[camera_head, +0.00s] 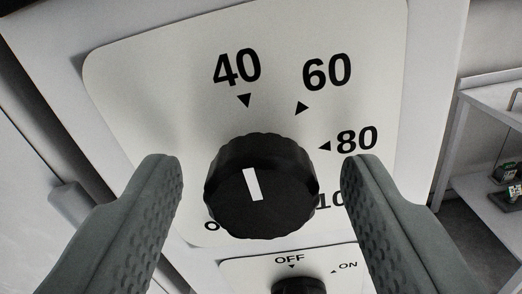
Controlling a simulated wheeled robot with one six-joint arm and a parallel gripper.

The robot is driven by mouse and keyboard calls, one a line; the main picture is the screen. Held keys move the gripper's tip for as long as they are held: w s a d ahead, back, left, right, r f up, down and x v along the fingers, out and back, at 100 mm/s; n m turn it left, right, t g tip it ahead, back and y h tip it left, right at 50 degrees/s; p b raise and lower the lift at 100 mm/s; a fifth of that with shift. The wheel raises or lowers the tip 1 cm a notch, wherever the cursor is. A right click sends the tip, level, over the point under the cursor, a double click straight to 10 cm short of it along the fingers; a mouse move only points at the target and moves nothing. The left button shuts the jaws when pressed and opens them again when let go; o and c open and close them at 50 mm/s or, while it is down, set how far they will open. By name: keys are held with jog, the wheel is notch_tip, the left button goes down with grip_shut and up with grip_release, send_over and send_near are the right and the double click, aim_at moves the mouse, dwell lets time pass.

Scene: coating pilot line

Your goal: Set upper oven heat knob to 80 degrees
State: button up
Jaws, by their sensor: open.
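The black oven heat knob (262,187) sits on a white dial plate (140,85) marked 40, 60 and 80, with a partly hidden mark starting with 10 at lower right. Its white pointer line (252,184) points up and slightly left, toward the 40 mark (237,67). The 80 mark (357,139) is right of the knob. My gripper (262,165) is open, with one grey finger on each side of the knob and a visible gap to it on both sides. The right finger covers part of the lower right lettering.
Below is a second plate (235,270) with OFF and ON marks and another black knob (298,285). A handle-like grey part (68,197) is at left. A metal shelf unit (485,120) with small items stands at far right.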

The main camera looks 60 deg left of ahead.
jog(key=shift+w+a, duration=0.1)
jog(key=shift+c, duration=0.5)
jog(key=c, duration=0.9)
jog(key=shift+m, duration=0.3)
jog(key=m, duration=0.3)
jog(key=shift+m, duration=0.3)
jog(key=m, duration=0.4)
jog(key=shift+f+m, duration=0.1)
jog(key=shift+m, duration=0.2)
jog(key=m, duration=0.8)
jog(key=shift+f+m, duration=0.1)
jog(key=shift+m, duration=0.5)
